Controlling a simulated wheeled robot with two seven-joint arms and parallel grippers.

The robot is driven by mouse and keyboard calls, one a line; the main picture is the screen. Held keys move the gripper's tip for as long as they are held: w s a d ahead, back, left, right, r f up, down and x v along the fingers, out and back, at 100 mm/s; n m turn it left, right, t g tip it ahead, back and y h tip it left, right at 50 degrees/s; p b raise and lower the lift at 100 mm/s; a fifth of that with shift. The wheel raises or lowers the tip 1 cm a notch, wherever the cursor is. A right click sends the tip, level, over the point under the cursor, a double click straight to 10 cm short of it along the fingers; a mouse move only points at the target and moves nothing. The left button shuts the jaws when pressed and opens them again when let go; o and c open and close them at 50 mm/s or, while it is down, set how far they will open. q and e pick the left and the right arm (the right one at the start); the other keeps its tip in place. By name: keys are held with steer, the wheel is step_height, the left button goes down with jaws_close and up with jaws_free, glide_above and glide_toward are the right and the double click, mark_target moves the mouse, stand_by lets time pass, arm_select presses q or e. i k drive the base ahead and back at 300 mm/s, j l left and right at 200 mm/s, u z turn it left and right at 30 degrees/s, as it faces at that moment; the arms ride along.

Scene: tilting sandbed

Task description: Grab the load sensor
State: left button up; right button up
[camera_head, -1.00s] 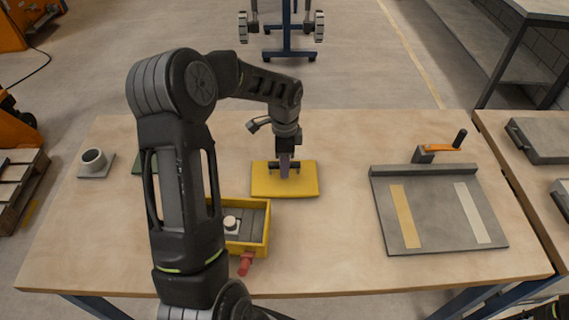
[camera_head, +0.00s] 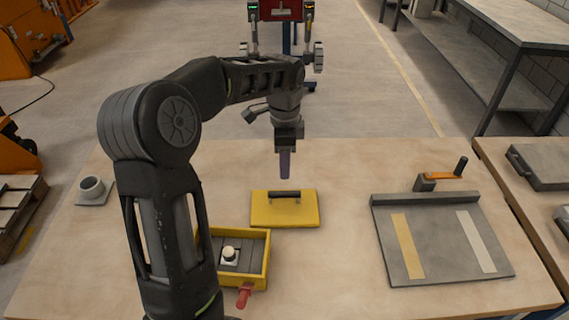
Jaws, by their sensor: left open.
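A small pale round piece on a light square base, which I take to be the load sensor (camera_head: 230,254), sits inside the open yellow box (camera_head: 265,262) on the table. The box has a grey interior and a red handle (camera_head: 244,295) at its front. A flat yellow lid (camera_head: 285,215) with a black bar handle (camera_head: 285,194) lies on the table behind and right of the box. My left gripper (camera_head: 285,172) is open and empty, above and just behind the lid's handle, apart from it. My left arm hides part of the box's left side. My right gripper is not seen.
A grey board (camera_head: 440,262) with two pale strips and an orange crank handle (camera_head: 445,176) stands on the right. Bare tabletop (camera_head: 340,255) separates the lid and box from the board.

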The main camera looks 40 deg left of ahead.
mark_target(230, 257)
steer(key=k, duration=1.5)
